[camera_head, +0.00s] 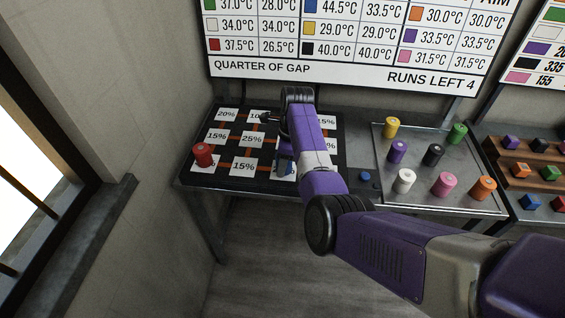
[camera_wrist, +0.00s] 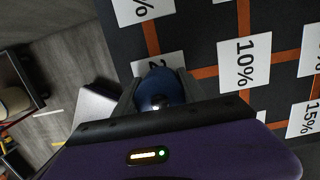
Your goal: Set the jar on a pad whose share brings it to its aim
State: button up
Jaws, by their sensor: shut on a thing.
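My gripper (camera_wrist: 160,98) is shut on a blue jar (camera_wrist: 157,84), seen from above between the two fingers in the wrist view. In the head view my gripper (camera_head: 285,164) is at the near right part of the black pad board (camera_head: 190,178). A white pad (camera_wrist: 150,66) lies partly under the jar, with only part of its label showing, a figure like 2. I cannot tell whether the jar touches it. A 10% pad (camera_wrist: 243,64) is beside it. A red jar (camera_head: 203,155) stands on the near left pad. My arm hides some pads.
A grey tray (camera_head: 385,190) to the right holds several jars, including a yellow jar (camera_head: 390,127) and a white jar (camera_head: 404,181). A wall chart (camera_head: 345,75) reads "QUARTER OF GAP" and "RUNS LEFT 4"; its blue row shows 44.5°C and 33.5°C. A wooden rack (camera_head: 500,163) holds coloured cubes.

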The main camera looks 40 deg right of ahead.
jog(key=shift+f, duration=0.15)
jog(key=o, duration=1.5)
jog(key=r, duration=0.4)
jog(key=s+r, duration=0.1)
jog(key=r, duration=0.3)
jog(key=d+r+b, duration=0.1)
jog(key=r, duration=0.3)
jog(key=shift+s+r, duration=0.15)
jog(key=shift+s, duration=0.05)
